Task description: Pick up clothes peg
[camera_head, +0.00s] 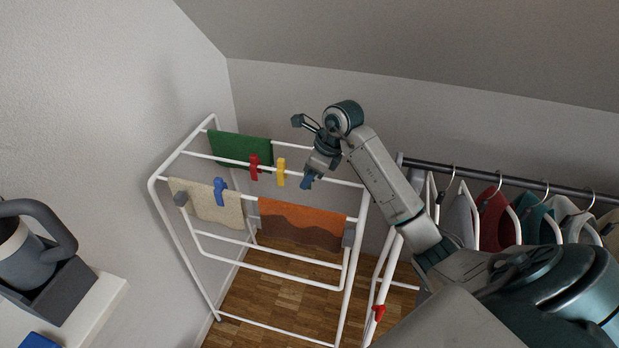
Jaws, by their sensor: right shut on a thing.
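A white drying rack (350,262) holds cloths and clothes pegs. A red peg (254,167) and a yellow peg (281,172) sit side by side on an upper bar. A blue peg (220,190) is on the front bar at the beige cloth (190,197). My right gripper (309,178) points down at the upper bar, to the right of the yellow peg. It is shut on a small blue-grey thing (306,183) that looks like a peg. The gripper hides most of it, and I cannot tell whether it touches the bar. My left gripper is not in view.
A green cloth (240,148) and an orange-brown cloth (300,226) hang on the rack. Clothes on hangers (500,217) hang from a dark rail (480,177) at right. A red thing (378,313) is on the hanger stand. A grey container (27,260) stands on a white shelf (92,308) at left.

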